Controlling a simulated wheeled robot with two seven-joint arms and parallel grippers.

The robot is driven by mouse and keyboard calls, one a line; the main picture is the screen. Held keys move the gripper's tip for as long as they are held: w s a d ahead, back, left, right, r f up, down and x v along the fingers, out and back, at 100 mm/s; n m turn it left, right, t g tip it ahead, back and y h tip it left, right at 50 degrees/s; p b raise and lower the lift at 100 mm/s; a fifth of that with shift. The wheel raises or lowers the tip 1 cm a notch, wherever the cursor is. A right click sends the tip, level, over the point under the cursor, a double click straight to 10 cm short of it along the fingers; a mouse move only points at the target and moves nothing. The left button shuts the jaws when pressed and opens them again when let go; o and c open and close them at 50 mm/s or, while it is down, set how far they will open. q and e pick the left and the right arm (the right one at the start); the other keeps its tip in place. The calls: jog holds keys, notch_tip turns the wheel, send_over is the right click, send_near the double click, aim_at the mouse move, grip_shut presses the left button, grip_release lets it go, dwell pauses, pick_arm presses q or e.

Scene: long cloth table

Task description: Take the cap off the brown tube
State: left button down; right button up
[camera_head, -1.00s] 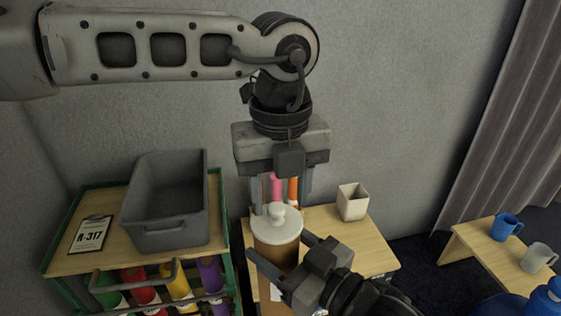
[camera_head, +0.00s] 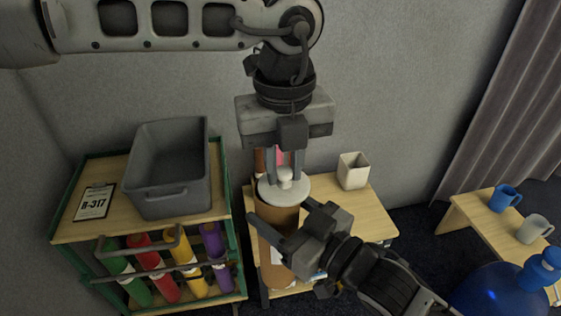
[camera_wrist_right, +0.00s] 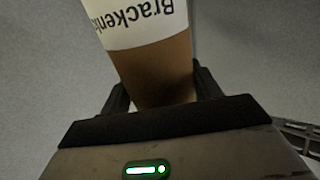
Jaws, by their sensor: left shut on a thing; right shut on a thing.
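The brown tube (camera_head: 275,252) stands nearly upright, a little tilted, in the middle of the head view. My right gripper (camera_head: 279,222) is shut around its upper body. In the right wrist view the brown tube (camera_wrist_right: 160,75) sits between the fingers, with a white label reading "Bracken" and partly cut off. The white cap (camera_head: 283,188) sits on the tube's top end and has a small round knob. My left gripper (camera_head: 284,175) points down from above and is shut on the cap's knob. Whether the cap has parted from the tube cannot be told.
A grey bin (camera_head: 168,170) stands on a green-framed rack at left, with several coloured tubes below. A wooden table (camera_head: 345,215) behind the tube holds a white cup (camera_head: 353,171). Blue and grey mugs stand on a bench at right.

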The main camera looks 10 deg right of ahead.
pick_arm(q)
jog(key=shift+d, duration=0.1)
jog(key=shift+r, duration=0.1)
dwell(0.4)
jog(key=shift+r, duration=1)
